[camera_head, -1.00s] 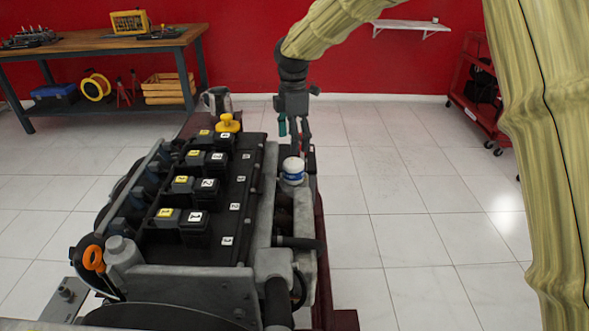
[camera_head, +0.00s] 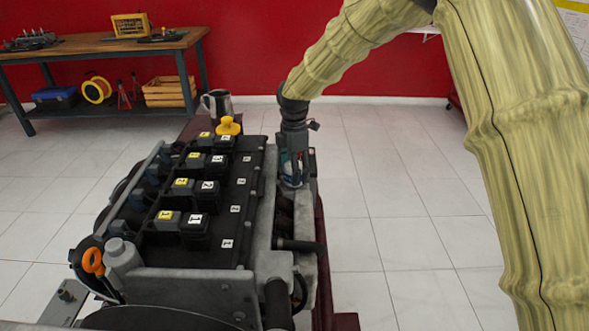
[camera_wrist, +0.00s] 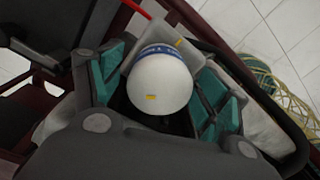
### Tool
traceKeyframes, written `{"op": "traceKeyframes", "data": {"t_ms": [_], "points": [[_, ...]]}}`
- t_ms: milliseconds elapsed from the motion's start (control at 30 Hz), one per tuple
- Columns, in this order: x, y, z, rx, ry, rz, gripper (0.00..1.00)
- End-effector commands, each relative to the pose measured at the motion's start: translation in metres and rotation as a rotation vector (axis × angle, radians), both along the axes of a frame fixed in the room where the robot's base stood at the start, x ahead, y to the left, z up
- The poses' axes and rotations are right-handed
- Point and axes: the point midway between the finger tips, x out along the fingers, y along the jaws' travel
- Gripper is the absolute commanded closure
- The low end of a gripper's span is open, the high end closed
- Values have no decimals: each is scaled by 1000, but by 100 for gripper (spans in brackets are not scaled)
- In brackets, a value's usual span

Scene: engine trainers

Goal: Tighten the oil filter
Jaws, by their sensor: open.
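The oil filter, white with a blue band, sits on the right side of the engine (camera_head: 215,268). In the wrist view the filter (camera_wrist: 160,84) shows its rounded white end with a small yellow mark. My gripper (camera_head: 292,178) is above and around it, pointing down. In the wrist view the teal-padded fingers of my gripper (camera_wrist: 158,92) stand open on both sides of the filter. I cannot tell whether either pad touches it. In the head view my gripper hides most of the filter.
Numbered black coil blocks and a yellow cap (camera_head: 228,126) lie on the engine top, left of my gripper. A metal jug (camera_head: 217,104) stands behind the engine. A wooden workbench (camera_head: 100,42) is at the back left.

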Motion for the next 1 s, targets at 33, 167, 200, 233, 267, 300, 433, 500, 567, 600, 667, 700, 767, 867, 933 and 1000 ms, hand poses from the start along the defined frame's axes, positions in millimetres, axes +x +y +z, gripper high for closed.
{"op": "traceKeyframes", "data": {"t_ms": [33,167,200,233,267,300,433,500,567,600,667,700,767,867,933,1000], "points": [[0,0,0,0,0,0,24],[0,0,0,0,0,0,44],[0,0,0,0,0,0,52],[0,0,0,0,0,0,57],[0,0,0,0,0,0,63],[0,0,0,0,0,0,70],[0,0,0,0,1,-1,70],[0,0,1,0,1,-5,70],[0,0,1,-1,1,-14,70],[0,0,2,0,2,-22,70],[-1,0,2,0,2,-39,70],[-1,0,3,-1,3,-55,70],[-1,0,3,0,3,-83,70],[-1,0,4,0,3,-146,70],[-1,0,5,-1,3,-202,70],[-1,0,5,-1,3,-262,70]]}}
